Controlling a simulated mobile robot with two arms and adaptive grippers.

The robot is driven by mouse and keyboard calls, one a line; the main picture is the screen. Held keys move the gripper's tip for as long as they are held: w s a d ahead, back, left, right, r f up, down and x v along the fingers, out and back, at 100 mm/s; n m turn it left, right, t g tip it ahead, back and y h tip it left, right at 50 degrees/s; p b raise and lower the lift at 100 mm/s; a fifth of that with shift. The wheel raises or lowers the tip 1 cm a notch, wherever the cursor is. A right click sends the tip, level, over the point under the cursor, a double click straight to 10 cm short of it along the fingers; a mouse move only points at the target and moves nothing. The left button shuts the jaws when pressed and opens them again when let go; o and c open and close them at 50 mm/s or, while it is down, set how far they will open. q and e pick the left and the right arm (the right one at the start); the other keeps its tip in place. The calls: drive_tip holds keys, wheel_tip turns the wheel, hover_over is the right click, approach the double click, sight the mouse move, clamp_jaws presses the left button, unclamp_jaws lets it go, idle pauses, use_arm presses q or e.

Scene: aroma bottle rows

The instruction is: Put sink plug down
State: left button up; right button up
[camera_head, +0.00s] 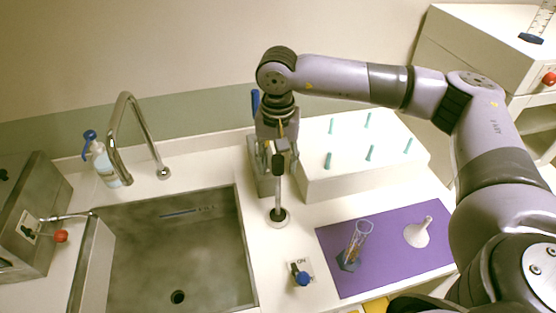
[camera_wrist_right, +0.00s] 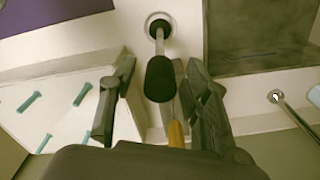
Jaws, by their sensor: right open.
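The sink plug (camera_head: 278,192) is an upright metal rod with a black knob on top and a round pale base. It stands on the counter just right of the sink (camera_head: 170,235). In the right wrist view the plug's black knob (camera_wrist_right: 160,80) sits between the spread fingers. My right gripper (camera_head: 278,150) is open around or just above the knob; I cannot tell whether a finger touches it. The gripper also shows in the wrist view (camera_wrist_right: 158,95). The dark drain hole (camera_head: 178,297) in the sink floor is uncovered. My left gripper is not in view.
A white block with teal pegs (camera_head: 360,165) stands right of the gripper. A purple mat (camera_head: 385,265) holds a glass cylinder (camera_head: 358,240) and a white funnel (camera_head: 418,232). A blue-knobbed switch (camera_head: 300,275), faucet (camera_head: 125,140) and soap bottle (camera_head: 105,165) are nearby.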

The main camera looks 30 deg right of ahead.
drive_tip(key=shift+r+p, duration=0.3)
drive_tip(key=shift+p, duration=0.05)
wheel_tip(320, 180, up, 10)
drive_tip(key=b, duration=0.4)
drive_tip(key=shift+r, duration=0.2)
drive_tip(key=shift+r+b, duration=0.3)
drive_tip(key=shift+r, duration=0.35)
